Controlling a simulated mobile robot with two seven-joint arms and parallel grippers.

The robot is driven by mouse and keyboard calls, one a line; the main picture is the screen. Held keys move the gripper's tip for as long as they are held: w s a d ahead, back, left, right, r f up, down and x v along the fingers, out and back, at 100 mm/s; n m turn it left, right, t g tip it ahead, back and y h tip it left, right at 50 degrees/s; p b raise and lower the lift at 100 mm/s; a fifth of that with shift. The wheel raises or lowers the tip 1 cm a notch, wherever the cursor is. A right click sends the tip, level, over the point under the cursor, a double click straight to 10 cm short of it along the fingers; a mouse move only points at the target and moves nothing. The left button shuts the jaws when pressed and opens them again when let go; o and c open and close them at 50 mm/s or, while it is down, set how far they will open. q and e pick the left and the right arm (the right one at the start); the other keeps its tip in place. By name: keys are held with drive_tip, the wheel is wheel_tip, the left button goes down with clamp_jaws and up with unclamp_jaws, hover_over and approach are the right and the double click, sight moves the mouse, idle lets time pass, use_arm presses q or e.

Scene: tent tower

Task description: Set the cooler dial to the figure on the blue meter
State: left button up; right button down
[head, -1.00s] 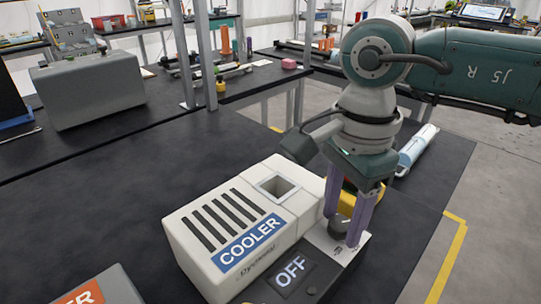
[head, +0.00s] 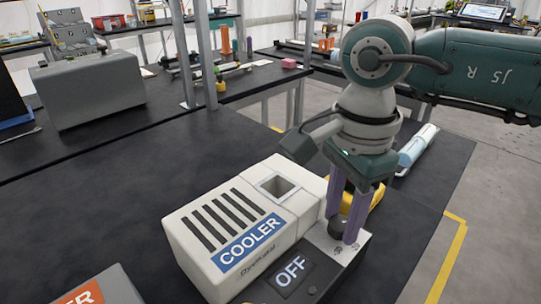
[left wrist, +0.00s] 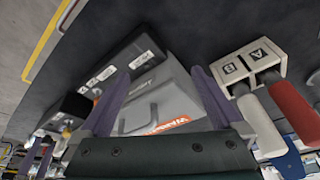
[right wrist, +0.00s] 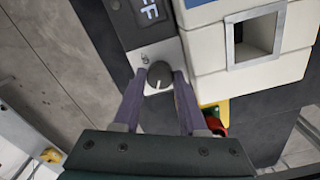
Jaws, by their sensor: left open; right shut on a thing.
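The cooler (head: 190,232) is a white box with a blue COOLER label and dark slots, in the head view's lower middle. Its front display (head: 289,275) reads OFF. My right gripper (head: 343,234) points down over the panel's right end. It is shut on the dark round dial (right wrist: 159,76), one purple finger on each side in the right wrist view. A white pointer line shows on the dial. My left gripper (left wrist: 158,86) is open and empty, facing a grey box with an orange label (left wrist: 165,127). I cannot make out a blue meter or its figure.
A yellow object (head: 375,197) sits just behind the cooler's right end. A light blue object (head: 416,148) lies farther back right. A white block marked A and B (left wrist: 245,68) shows in the left wrist view.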

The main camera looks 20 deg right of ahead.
sight(341, 223)
drive_tip(key=shift+m, duration=0.3)
use_arm(q)
drive_tip(key=shift+f+b, duration=0.4)
use_arm(e)
drive_tip(key=m, duration=1.1)
drive_tip(key=shift+r, duration=0.1)
drive_tip(key=shift+a, duration=0.1)
drive_tip(key=c, duration=0.7)
unclamp_jaws()
drive_tip(key=shift+c, duration=0.2)
use_arm(q)
drive_tip(key=shift+f, duration=0.25)
use_arm(e)
wheel_tip(341, 223, up, 10)
